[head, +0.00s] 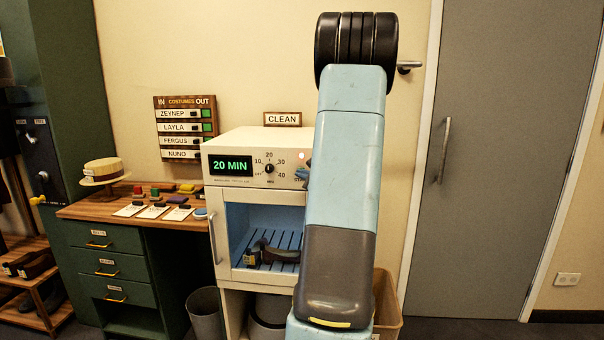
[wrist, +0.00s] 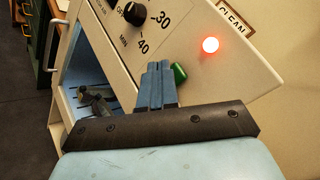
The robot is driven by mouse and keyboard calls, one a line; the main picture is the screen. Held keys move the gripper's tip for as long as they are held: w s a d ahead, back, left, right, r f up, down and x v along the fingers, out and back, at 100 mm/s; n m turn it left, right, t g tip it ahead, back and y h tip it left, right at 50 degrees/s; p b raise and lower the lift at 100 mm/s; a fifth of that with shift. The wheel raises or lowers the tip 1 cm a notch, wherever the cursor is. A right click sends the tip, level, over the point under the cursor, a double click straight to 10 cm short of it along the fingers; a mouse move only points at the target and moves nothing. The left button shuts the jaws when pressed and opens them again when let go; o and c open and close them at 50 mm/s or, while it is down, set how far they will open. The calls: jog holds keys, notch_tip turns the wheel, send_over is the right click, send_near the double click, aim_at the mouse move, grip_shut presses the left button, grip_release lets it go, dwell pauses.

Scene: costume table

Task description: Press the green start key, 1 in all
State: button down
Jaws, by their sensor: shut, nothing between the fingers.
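The green start key (wrist: 180,73) shows in the wrist view on the cream front panel of the cabinet, partly covered by my fingers. My gripper (wrist: 158,68) has its blue fingers shut together, with nothing between them. The fingertips overlap the left edge of the key in the picture; I cannot tell whether they touch it. In the head view my arm hides most of the gripper and the key's area. The display (head: 231,166) reads 20 MIN. The dial (head: 269,168) sits right of it. A red-orange light (wrist: 210,45) glows on the panel.
The cabinet's lower chamber (head: 233,222) holds a dark item on a slatted rack. A green desk (head: 85,216) with cards, coloured blocks and a straw hat stands left. A CLEAN sign (head: 282,119) is behind the cabinet top. A grey door (head: 500,150) is at right.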

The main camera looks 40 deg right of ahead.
jog(key=shift+s+a, duration=0.15)
jog(key=shift+a, duration=0.05)
jog(key=shift+s+a, duration=1.6)
jog(key=shift+a, duration=0.3)
jog(key=s+a+r+n+g+y, duration=0.2)
jog(key=a+n+g+y, duration=0.35)
jog(key=a, duration=1.05)
jog(key=s+a+r+n+g+y, duration=0.25)
jog(key=a+n, duration=0.65)
jog(key=a, duration=0.7)
jog(key=s+a+n+g+h, duration=0.1)
jog(key=s+a+n+g, duration=0.35)
jog(key=s+a, duration=0.35)
jog(key=s+d+r+n+h, duration=0.1)
jog(key=s+n+h, duration=0.4)
jog(key=s+n, duration=0.3)
jog(key=shift+s+d+t+h, duration=0.35)
jog(key=shift+s+t+h, duration=0.1)
jog(key=shift+s, duration=1.15)
